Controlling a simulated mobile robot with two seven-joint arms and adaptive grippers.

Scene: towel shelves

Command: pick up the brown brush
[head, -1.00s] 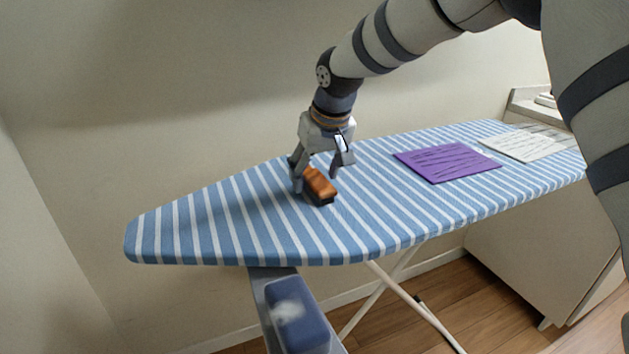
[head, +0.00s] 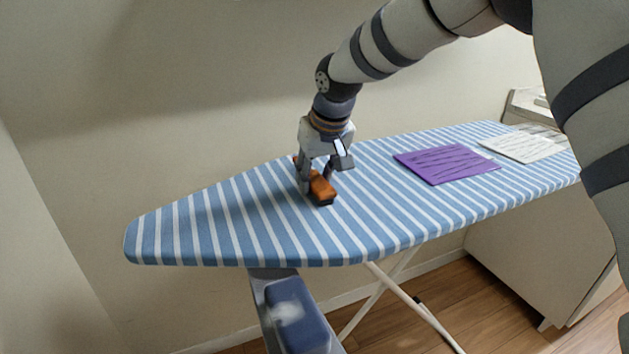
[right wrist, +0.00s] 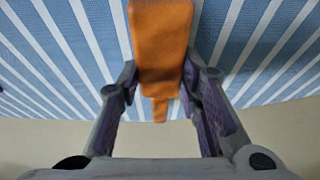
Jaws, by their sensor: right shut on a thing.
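The brown brush (head: 322,190) has an orange-brown wooden back and dark bristles below. It sits on the blue-and-white striped ironing board (head: 220,225), left of the board's middle. My right gripper (head: 317,184) is over it, with its fingers lowered to either side and shut on it. In the right wrist view the brush (right wrist: 161,45) lies between the two fingers (right wrist: 160,92), its narrower end pointing toward the gripper's palm. The brush still appears to rest on the board; I see no clear gap under it.
A purple cloth (head: 447,163) lies flat to the right of the brush, and a white cloth (head: 522,147) lies beyond it. A pale cabinet (head: 520,260) stands behind the board at right. The board's left end is clear.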

